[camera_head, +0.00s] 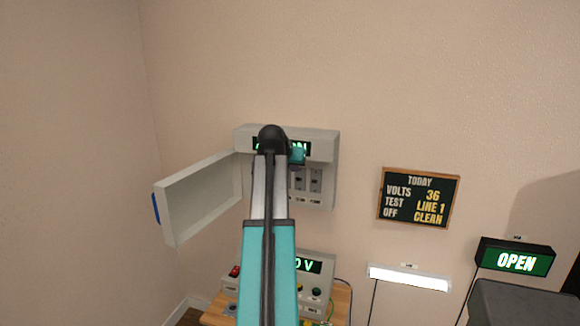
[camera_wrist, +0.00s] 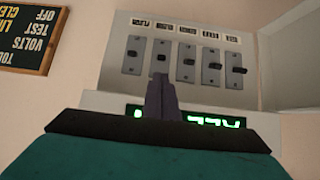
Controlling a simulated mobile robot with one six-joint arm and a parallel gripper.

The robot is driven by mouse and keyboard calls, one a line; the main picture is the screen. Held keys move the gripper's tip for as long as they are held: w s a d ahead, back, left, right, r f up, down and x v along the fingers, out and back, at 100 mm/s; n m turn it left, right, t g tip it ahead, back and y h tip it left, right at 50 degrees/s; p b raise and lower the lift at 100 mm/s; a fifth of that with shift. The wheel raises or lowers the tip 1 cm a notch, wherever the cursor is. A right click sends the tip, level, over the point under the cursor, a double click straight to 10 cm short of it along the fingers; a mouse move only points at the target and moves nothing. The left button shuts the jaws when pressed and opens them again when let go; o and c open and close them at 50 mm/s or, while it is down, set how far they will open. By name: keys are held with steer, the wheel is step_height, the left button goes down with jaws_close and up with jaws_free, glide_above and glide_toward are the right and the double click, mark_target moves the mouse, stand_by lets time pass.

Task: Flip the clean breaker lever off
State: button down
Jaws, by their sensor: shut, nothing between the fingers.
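The grey breaker box (camera_head: 325,146) hangs on the wall with its door (camera_head: 200,197) swung open to the left. Several dark levers sit in a row in it; two show right of my arm, and the rest are hidden. The wrist view, which is upside down, shows the row of breaker levers (camera_wrist: 187,55) with small labels above, too blurred to read. I cannot tell which is the clean lever. My gripper (camera_wrist: 161,82) is shut and empty, its tips in front of the row, overlapping the second slot from the left in that view. Contact cannot be judged.
A wall board (camera_head: 418,197) reads volts 36, test line 1, off clean. A console with a green display (camera_head: 310,266) stands on a wooden table below the box. A lit white lamp (camera_head: 409,278) and a green OPEN sign (camera_head: 515,260) are to the right.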

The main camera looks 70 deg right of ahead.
mark_target(299, 179)
steer(key=shift+p+x, duration=0.3)
steer(key=shift+x, duration=2.7)
